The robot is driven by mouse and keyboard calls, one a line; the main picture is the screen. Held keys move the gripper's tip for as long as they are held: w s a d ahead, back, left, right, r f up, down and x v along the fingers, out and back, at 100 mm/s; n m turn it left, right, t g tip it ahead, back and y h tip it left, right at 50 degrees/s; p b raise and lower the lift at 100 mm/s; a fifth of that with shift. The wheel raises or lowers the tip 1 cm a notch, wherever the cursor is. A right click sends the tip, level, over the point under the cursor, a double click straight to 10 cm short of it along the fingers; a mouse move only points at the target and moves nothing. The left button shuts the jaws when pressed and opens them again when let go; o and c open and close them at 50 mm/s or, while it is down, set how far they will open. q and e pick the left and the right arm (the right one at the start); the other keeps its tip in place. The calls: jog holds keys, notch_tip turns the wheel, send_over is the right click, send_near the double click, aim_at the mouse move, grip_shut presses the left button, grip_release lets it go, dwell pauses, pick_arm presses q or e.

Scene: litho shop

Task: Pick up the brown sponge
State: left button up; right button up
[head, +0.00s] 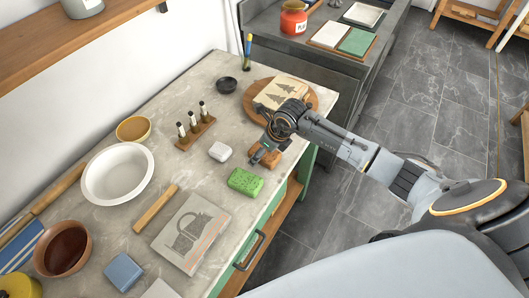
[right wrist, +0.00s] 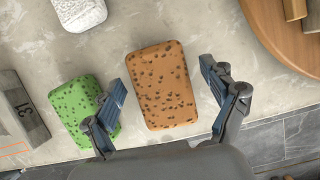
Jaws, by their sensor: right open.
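The brown sponge (head: 270,159) lies flat on the counter in the head view, partly hidden by my right gripper (head: 264,146). In the right wrist view the brown sponge (right wrist: 162,88) is a speckled orange-brown block with rounded corners. My right gripper (right wrist: 161,76) is open, with one finger on each side of the sponge and a visible gap at the right. The left finger is close to the sponge's left edge; I cannot tell whether it touches. My left gripper is in neither view.
A green sponge (head: 245,182) lies just left of the brown one, and a white block (head: 220,151) is behind. A round wooden board (head: 312,98) with a printed block lies farther back. A printed slab (head: 191,230) and white bowl (head: 117,174) are to the left. The counter's edge is close.

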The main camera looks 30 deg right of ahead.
jog(key=c, duration=1.1)
jog(key=shift+r, duration=0.15)
jog(key=shift+r+b, duration=0.25)
jog(key=shift+b, duration=0.1)
notch_tip(320, 180, up, 2)
jog(key=shift+r+b, duration=0.1)
jog(key=shift+b, duration=0.75)
jog(key=s+r, duration=0.1)
jog(key=s+r+b, duration=0.1)
jog(key=s+r, duration=0.1)
jog(key=s+a+r, duration=0.1)
jog(key=r, duration=0.1)
jog(key=shift+s+r, duration=0.2)
jog(key=shift+s, duration=0.05)
jog(key=s+r+b, duration=0.1)
jog(key=s, duration=0.2)
jog(key=s+a+r+b, duration=0.1)
jog(key=s+r, duration=0.1)
jog(key=s, duration=0.1)
jog(key=s+a+r+b, duration=0.1)
jog(key=s, duration=0.2)
jog(key=shift+s+r, duration=0.15)
jog(key=shift+r, duration=0.2)
jog(key=shift+d, duration=0.1)
